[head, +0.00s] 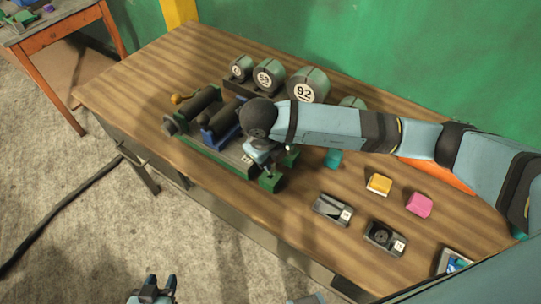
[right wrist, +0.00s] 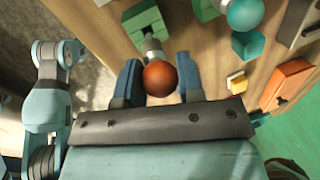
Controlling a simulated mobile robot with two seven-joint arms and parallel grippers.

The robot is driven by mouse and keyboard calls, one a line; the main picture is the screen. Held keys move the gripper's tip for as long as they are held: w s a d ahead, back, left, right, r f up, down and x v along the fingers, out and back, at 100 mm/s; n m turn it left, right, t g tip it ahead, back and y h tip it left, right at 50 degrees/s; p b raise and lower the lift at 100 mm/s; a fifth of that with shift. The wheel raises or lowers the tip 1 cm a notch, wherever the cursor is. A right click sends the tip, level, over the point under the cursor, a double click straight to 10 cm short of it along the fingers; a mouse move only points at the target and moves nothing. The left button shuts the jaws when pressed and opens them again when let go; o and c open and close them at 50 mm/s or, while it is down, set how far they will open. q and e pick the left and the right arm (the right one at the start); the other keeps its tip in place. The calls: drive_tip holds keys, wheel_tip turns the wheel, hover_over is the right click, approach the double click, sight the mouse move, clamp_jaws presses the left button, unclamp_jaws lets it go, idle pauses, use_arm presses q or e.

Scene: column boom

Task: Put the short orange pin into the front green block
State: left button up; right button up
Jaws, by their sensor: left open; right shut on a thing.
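The short orange pin (right wrist: 160,78) shows its round orange head between my right fingers in the right wrist view. A grey metal part shows beyond the head, close to a green block (right wrist: 145,25). I cannot tell whether the pin is in it. My right gripper (right wrist: 158,82) is shut on the pin. In the head view, my right gripper (head: 262,160) is above the bench, just behind the front green block (head: 270,183); the pin is hidden there. Another green block (right wrist: 205,8) is beside it. My left gripper (head: 152,290) is open and empty, low in the head view, off the bench.
A teal ball (right wrist: 245,13) is near a teal block (right wrist: 248,45). Dark rollers (head: 200,100) and numbered green cylinders (head: 308,86) stand behind and left. Yellow (head: 379,184) and pink (head: 419,204) blocks and grey devices (head: 333,210) lie right. The bench's front left is clear.

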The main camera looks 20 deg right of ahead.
drive_tip(key=shift+f, duration=0.15)
drive_tip(key=shift+f+b, duration=0.65)
drive_tip(key=shift+b, duration=0.1)
idle(0.5)
drive_tip(key=shift+f+b, duration=0.75)
drive_tip(key=o, duration=1)
